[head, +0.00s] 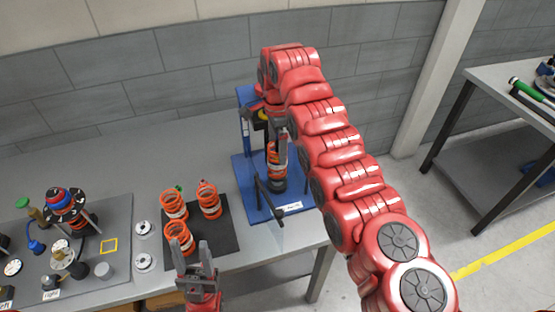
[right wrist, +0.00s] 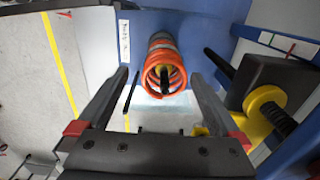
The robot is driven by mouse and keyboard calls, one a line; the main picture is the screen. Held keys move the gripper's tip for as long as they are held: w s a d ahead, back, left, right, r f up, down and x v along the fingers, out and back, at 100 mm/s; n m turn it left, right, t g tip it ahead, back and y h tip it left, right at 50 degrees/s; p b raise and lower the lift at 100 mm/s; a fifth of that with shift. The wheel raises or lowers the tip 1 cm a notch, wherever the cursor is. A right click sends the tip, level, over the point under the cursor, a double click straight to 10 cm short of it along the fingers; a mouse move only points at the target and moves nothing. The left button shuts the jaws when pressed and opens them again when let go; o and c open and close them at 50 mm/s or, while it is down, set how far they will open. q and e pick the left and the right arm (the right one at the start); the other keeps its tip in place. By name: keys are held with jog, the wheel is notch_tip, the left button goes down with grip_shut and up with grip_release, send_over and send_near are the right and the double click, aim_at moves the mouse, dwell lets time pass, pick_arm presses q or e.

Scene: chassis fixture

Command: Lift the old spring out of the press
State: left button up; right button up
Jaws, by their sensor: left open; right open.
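The old spring (head: 274,158) is an orange coil standing in the blue press (head: 244,174). In the right wrist view the spring (right wrist: 163,52) is seen end-on, with a dark rod and a yellow part inside its coil. My right gripper (right wrist: 160,78) is open, with one finger on each side of the spring's near end and gaps between. In the head view the right arm reaches over the press, and the hand partly hides the press top. My left gripper (head: 193,258) is open and empty, low in front of the dark mat (head: 222,235).
Several orange springs (head: 208,200) stand on the dark mat left of the press. A black lever (head: 265,200) rises at the press's front. A grey board (head: 118,215) with parts lies at left. A dark block with a yellow collar (right wrist: 262,100) is close right of my right gripper.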

jog(key=shift+w+f, duration=0.1)
jog(key=shift+f, duration=0.45)
jog(key=shift+f+p, duration=0.15)
jog(key=shift+p, duration=0.2)
notch_tip(320, 180, down, 5)
jog(key=p, duration=0.2)
jog(key=shift+w+p, duration=0.1)
jog(key=shift+p, duration=0.3)
jog(key=shift+w, duration=0.1)
grip_shut()
